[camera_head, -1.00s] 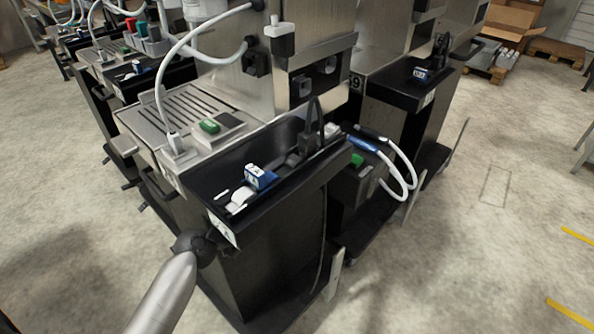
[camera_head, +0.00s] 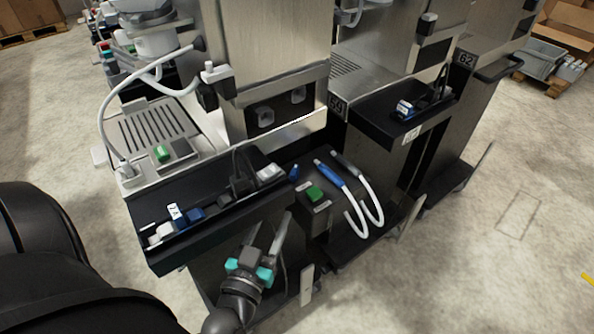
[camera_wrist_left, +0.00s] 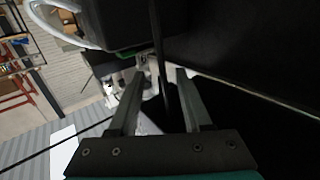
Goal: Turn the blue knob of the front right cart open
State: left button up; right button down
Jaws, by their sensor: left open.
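In the head view, a blue knob-like part (camera_head: 293,172) sits on the black side panel of the nearest cart (camera_head: 225,195), beside a green button (camera_head: 315,193). Another blue part (camera_head: 195,215), beside a white tag, lies in that cart's front tray. A third blue part (camera_head: 404,110) is in the tray of the cart to the right. Which one is the task's knob, I cannot tell. My left gripper (camera_head: 266,236) is open, low in front of the nearest cart and below its tray, apart from the blue parts. In the left wrist view its fingers (camera_wrist_left: 157,98) are spread, with a dark cable (camera_wrist_left: 158,60) showing between them. No blue knob shows there.
Blue and dark handpieces (camera_head: 328,174) with looping white hoses (camera_head: 362,215) hang right of the green button. The tray edge (camera_head: 215,240) juts out above my gripper. Open floor (camera_head: 500,240) lies to the right; cardboard boxes (camera_head: 572,30) stand at the back right.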

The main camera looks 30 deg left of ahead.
aim_at(292, 176)
pick_arm(q)
jog(key=b+x, duration=0.1)
jog(key=x, duration=1.1)
jog(key=shift+b, duration=0.35)
jog(key=shift+w, duration=0.5)
pick_arm(e)
jog(key=shift+w+d+f, duration=0.4)
jog(key=shift+w+f, duration=0.05)
jog(key=shift+w, duration=0.15)
jog(key=shift+w+d+f, duration=0.35)
jog(key=shift+w+f, duration=0.05)
jog(key=shift+w, duration=0.2)
pick_arm(q)
jog(key=shift+c, duration=0.3)
grip_shut()
pick_arm(e)
jog(key=shift+s, duration=0.1)
